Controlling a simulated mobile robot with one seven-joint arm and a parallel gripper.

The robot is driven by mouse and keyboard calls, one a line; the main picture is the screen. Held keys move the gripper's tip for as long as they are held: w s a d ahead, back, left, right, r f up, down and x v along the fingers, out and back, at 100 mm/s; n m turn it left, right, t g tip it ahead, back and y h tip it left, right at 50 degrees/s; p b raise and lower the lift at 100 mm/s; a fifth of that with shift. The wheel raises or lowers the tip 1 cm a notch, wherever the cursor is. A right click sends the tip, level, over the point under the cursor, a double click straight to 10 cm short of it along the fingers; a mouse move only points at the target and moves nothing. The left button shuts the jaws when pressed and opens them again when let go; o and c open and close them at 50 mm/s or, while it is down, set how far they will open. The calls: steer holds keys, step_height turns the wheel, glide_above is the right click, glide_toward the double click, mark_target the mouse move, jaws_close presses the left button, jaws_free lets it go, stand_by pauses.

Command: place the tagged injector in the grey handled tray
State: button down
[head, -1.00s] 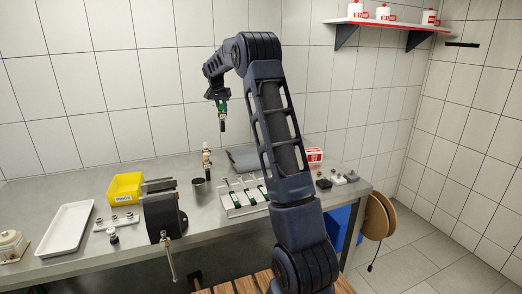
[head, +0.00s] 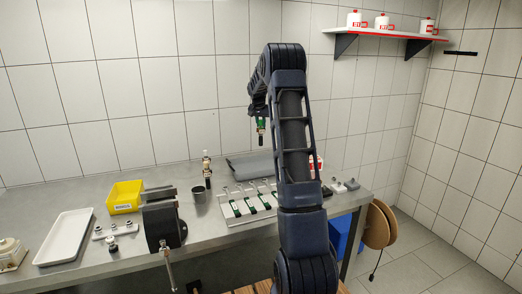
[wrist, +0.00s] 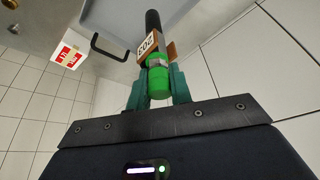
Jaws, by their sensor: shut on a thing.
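The tagged injector (wrist: 157,75) has a green body, a black end and an orange-and-white tag with what looks like "203". My gripper (wrist: 158,92) is shut around its green part. In the head view the injector (head: 261,137) hangs upright below my gripper (head: 260,118), in the air above the back of the bench. The grey handled tray (head: 250,168) lies at the back of the bench, below the injector in the picture; my arm covers its right part. In the wrist view a dark handle (wrist: 95,45) shows beyond the injector.
A rack (head: 232,220) of several green-and-black injectors stands in front of the tray. Left of it are a metal cup (head: 198,194), an upright injector-like item (head: 207,172), a vise (head: 162,222), a yellow bin (head: 125,197) and a white tray (head: 64,238). A red-and-white box (wrist: 70,54) stands nearby.

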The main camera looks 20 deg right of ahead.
mark_target(261, 145)
step_height(261, 145, down, 14)
stand_by(0.6)
steer(key=shift+f, duration=0.1)
steer(key=c, duration=1.3)
jaws_free()
steer(key=shift+o, duration=0.2)
